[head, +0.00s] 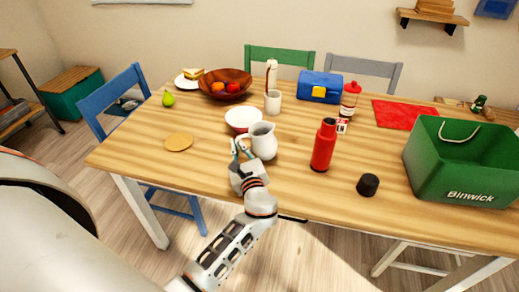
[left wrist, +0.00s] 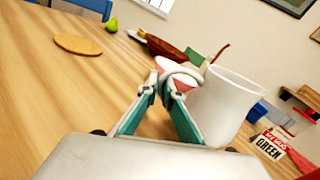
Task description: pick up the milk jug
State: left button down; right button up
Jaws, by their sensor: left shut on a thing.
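The white milk jug (head: 264,141) stands upright near the front edge of the wooden table, in front of a white and red bowl. My left gripper (head: 238,150) is at the jug's left side, where its handle is. In the left wrist view the jug (left wrist: 224,104) fills the right of the picture. There the teal fingers of my left gripper (left wrist: 170,88) come together on the jug's handle at its upper part. Whether the jug's base touches the table is hard to tell. My right gripper is not in view.
A white and red bowl (head: 243,118) stands close behind the jug. A red bottle (head: 323,146) and a black cap (head: 367,185) are to its right, with a green basket (head: 460,165) beyond. A round cork mat (head: 179,141) lies left. The table's front left is clear.

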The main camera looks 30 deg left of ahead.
pick_arm(q)
jog(key=shift+r, duration=0.25)
jog(key=shift+r, duration=0.7)
notch_tip(320, 180, up, 18)
jog(key=p, duration=0.4)
